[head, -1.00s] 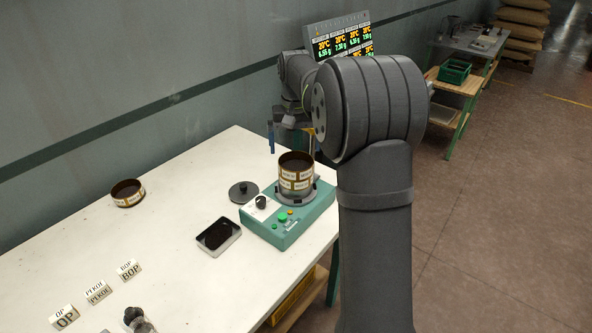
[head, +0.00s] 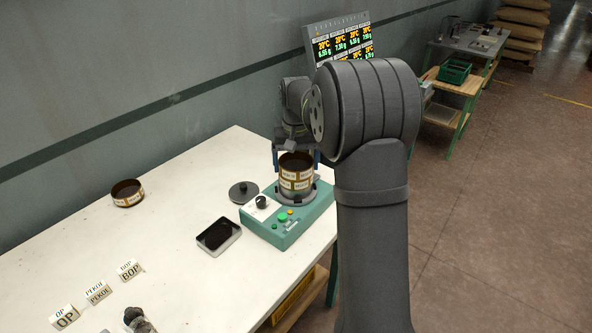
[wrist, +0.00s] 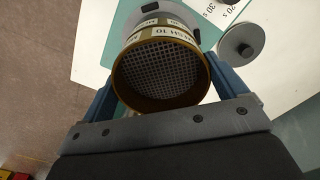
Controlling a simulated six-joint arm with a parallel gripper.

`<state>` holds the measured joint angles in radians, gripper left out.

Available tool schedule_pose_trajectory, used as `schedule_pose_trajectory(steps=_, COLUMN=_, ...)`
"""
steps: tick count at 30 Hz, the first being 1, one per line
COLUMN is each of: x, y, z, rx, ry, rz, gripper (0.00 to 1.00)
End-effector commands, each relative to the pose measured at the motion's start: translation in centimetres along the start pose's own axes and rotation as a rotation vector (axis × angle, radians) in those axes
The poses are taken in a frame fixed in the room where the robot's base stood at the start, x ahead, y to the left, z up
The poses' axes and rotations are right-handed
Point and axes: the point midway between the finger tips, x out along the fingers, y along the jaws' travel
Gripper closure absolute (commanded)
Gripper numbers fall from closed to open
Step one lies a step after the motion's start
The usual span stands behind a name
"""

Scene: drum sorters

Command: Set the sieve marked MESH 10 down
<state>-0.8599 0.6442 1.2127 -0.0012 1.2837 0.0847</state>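The MESH 10 sieve (wrist: 160,75) is a round brass-rimmed ring with a grid floor, its label readable in the wrist view. In the head view the sieve (head: 296,165) stands upright on the green shaker machine (head: 290,232). A second labelled band below it looks like another sieve under it. My gripper (wrist: 160,72) is lowered over the sieve, one blue finger on each side. In the head view my gripper (head: 296,165) is partly hidden by my arm. The fingers look open; any contact with the wall is hard to judge.
Another round sieve (head: 127,192) stands alone at the table's left back. A grey lid with a knob (head: 243,190) and a dark-filled tray (head: 218,235) lie left of the machine. Signs OP (head: 65,318), PEKOE (head: 98,292) and BOP (head: 130,270) stand at front left. The table's middle left is clear.

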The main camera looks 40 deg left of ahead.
Motion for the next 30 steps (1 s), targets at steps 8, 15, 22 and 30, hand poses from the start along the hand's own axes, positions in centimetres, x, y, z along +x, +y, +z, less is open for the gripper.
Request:
schedule_pose_trajectory(steps=8, x=-0.2, y=0.0, z=0.0, rx=0.0, ry=0.001, rz=0.0, gripper=0.39)
schedule_pose_trajectory(steps=15, x=-2.1, y=0.0, z=-0.1, rx=0.0, ry=0.003, rz=0.0, gripper=0.39)
schedule_pose_trajectory(steps=22, x=-7.1, y=0.0, z=-0.1, rx=0.0, ry=0.004, rz=-0.001, gripper=0.39)
schedule_pose_trajectory(steps=30, x=-13.7, y=0.0, z=-0.1, rx=0.0, ry=0.003, rz=-0.001, gripper=0.39)
